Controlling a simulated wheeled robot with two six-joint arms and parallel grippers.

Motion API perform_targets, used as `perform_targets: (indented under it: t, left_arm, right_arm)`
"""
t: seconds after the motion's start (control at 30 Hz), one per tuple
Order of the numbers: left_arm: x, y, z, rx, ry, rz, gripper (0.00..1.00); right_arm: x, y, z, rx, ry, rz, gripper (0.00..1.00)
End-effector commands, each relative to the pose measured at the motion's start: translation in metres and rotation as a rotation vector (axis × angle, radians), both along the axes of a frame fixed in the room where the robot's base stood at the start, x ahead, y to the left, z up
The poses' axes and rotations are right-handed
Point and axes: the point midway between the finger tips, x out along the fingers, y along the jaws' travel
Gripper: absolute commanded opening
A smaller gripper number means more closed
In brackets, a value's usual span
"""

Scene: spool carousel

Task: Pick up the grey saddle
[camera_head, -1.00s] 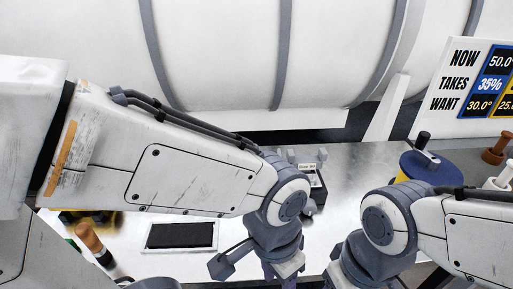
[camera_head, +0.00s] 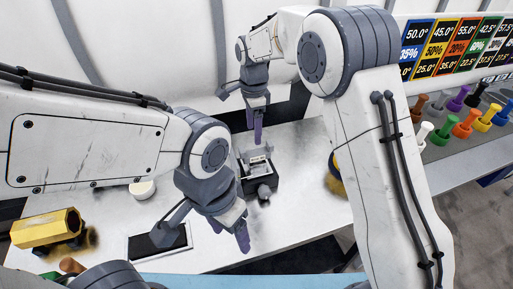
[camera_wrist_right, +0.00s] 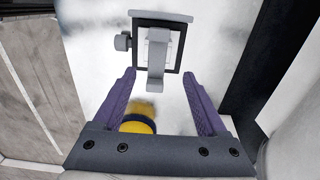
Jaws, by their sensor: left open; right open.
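A grey piece that looks like the saddle (camera_wrist_right: 158,48) sits in a dark square frame in the right wrist view. In the head view the small dark fixture (camera_head: 258,180) with grey parts stands on the metal table, and the saddle's outline is hard to make out there. My right gripper (camera_head: 256,130) is just behind the fixture, fingers pointing down. In the right wrist view its open purple fingers (camera_wrist_right: 159,74) flank the saddle's near end, apart from it. My left gripper (camera_head: 240,236) is open and empty in front of the fixture, low over the table.
A yellow block (camera_head: 46,228), a black pad (camera_head: 158,243) and a white round item (camera_head: 142,190) lie on the left. A blue-and-yellow round part (camera_head: 335,182) is partly hidden by my right arm. Several coloured pegs (camera_head: 465,125) stand at right below a number board (camera_head: 455,48).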

Motion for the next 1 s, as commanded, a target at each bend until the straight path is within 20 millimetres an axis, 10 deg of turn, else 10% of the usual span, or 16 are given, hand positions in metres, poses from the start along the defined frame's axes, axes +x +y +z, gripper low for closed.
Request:
perform_targets:
  t: [0.7, 1.0]
  left_arm:
    - [0.000, 0.000, 0.038, 0.000, 0.000, 0.000, 0.68]
    - [0.000, 0.000, 0.038, 0.000, 0.000, -0.001, 0.68]
  right_arm:
    - [-0.004, -0.005, -0.089, -0.001, 0.003, -0.006, 0.75]
    - [-0.004, -0.004, -0.098, 0.000, -0.001, -0.005, 0.75]
